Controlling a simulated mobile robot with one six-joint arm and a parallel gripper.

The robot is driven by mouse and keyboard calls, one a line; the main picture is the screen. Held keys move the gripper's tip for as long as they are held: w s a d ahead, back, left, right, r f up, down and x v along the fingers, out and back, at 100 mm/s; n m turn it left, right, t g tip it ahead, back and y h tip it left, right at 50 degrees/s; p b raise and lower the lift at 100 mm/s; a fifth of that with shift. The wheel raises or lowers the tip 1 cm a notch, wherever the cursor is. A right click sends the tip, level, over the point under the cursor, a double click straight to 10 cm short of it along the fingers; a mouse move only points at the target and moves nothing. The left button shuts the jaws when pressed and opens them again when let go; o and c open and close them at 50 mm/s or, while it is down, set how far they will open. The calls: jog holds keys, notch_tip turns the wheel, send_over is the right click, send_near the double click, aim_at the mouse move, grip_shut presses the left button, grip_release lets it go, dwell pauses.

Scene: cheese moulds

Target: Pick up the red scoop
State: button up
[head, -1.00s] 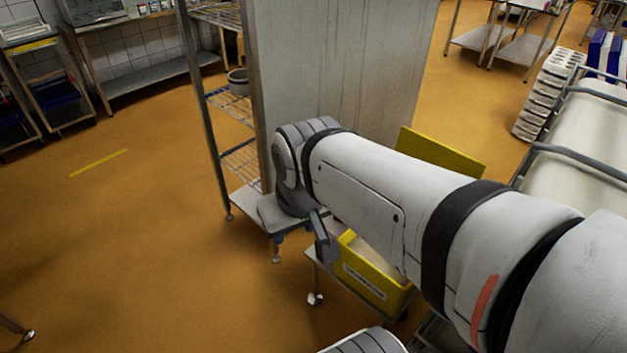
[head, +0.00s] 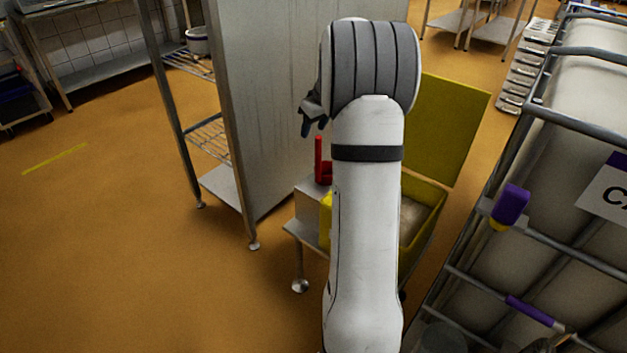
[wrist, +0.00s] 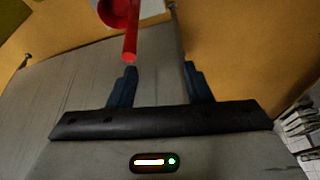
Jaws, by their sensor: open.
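The red scoop (head: 324,172) sits on a small pale box or stand beside the yellow bin, with its handle pointing up; my arm hides part of its right side. In the wrist view the scoop (wrist: 131,32) is at the top, its round bowl partly cut off and its handle end pointing toward my gripper. My gripper (head: 314,127) is open and empty, just above the handle in the head view. In the wrist view my gripper's fingertips (wrist: 159,69) stand apart, with the handle end just beyond the left one, not between them.
The yellow bin (head: 424,221) with its raised lid (head: 447,130) stands right of the scoop, partly behind my arm. A tall grey panel (head: 265,100) with wire shelves stands close on the left. A metal-framed rack (head: 560,129) with pale tubs is at right. Floor at left is clear.

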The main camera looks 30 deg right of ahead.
aim_at(319, 144)
jog(key=d+f, duration=0.2)
jog(key=w+d+f+b, duration=0.1)
jog(key=d+f, duration=0.1)
jog(key=shift+w+f, duration=0.15)
jog(key=shift+f, duration=0.25)
jog(key=b+x, duration=0.1)
jog(key=x, duration=0.6)
jog(key=shift+w+d, duration=0.25)
jog(key=shift+d, duration=0.05)
jog(key=shift+c, duration=0.5)
grip_shut()
